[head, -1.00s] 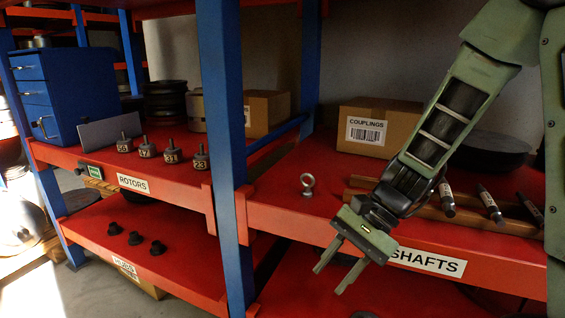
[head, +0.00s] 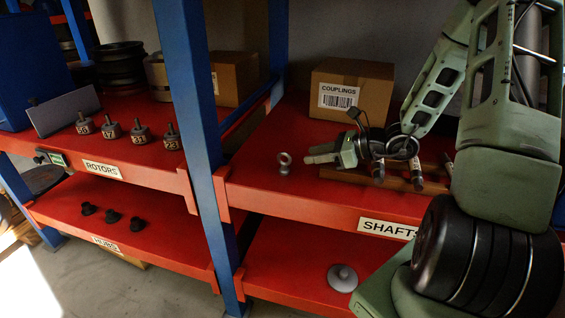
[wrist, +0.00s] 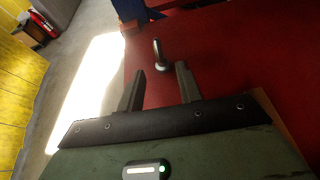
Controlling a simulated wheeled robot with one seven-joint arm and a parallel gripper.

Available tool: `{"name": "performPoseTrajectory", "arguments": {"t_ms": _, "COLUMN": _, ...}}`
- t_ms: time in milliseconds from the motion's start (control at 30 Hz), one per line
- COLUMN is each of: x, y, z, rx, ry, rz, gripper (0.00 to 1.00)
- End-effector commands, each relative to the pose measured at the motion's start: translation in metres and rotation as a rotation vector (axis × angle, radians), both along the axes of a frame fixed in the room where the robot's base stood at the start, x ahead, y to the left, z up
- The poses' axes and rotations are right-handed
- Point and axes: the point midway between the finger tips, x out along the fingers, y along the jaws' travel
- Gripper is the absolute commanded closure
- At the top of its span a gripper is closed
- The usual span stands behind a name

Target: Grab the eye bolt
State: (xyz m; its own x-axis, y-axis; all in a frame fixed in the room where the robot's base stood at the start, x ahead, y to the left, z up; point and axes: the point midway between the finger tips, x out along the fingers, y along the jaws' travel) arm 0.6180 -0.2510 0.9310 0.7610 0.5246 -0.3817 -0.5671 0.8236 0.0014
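The eye bolt (head: 285,163) is a small grey metal bolt with a ring on top, standing upright on the red upper shelf near its front edge. In the wrist view the eye bolt (wrist: 160,56) is just beyond the fingertips, lined up with the gap between them. My gripper (head: 309,155) is low over the shelf, to the right of the bolt, with its fingers pointing left at it. In the wrist view my gripper (wrist: 160,70) is open, with nothing between its fingers.
A wooden rack (head: 392,180) with shafts lies under and behind my arm. A couplings box (head: 372,97) stands behind. A blue post (head: 193,100) rises left of the bolt, with several rotors (head: 140,133) beyond it. The shelf around the bolt is clear.

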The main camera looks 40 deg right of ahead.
Motion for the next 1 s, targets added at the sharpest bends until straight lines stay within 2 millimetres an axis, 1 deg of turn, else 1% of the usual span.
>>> {"name": "performPoseTrajectory", "arguments": {"t_ms": 33, "x": 0.008, "y": 0.007, "z": -0.005, "rx": 0.003, "ry": 0.001, "rz": 0.005, "gripper": 0.65}}
{"name": "performPoseTrajectory", "arguments": {"t_ms": 100, "x": 0.020, "y": 0.015, "z": -0.010, "rx": 0.002, "ry": 0.000, "rz": 0.004, "gripper": 0.65}}
{"name": "performPoseTrajectory", "arguments": {"t_ms": 200, "x": 0.033, "y": 0.025, "z": -0.017, "rx": 0.002, "ry": 0.001, "rz": 0.005, "gripper": 0.65}}
{"name": "performPoseTrajectory", "arguments": {"t_ms": 300, "x": 0.043, "y": 0.030, "z": -0.022, "rx": -0.001, "ry": 0.001, "rz": 0.002, "gripper": 0.65}}
{"name": "performPoseTrajectory", "arguments": {"t_ms": 533, "x": 0.055, "y": 0.039, "z": -0.028, "rx": 0.000, "ry": 0.000, "rz": 0.003, "gripper": 0.65}}
{"name": "performPoseTrajectory", "arguments": {"t_ms": 800, "x": 0.082, "y": 0.059, "z": -0.044, "rx": 0.000, "ry": 0.000, "rz": 0.004, "gripper": 0.65}}
{"name": "performPoseTrajectory", "arguments": {"t_ms": 1000, "x": 0.088, "y": 0.063, "z": -0.047, "rx": -0.002, "ry": 0.001, "rz": 0.002, "gripper": 0.65}}
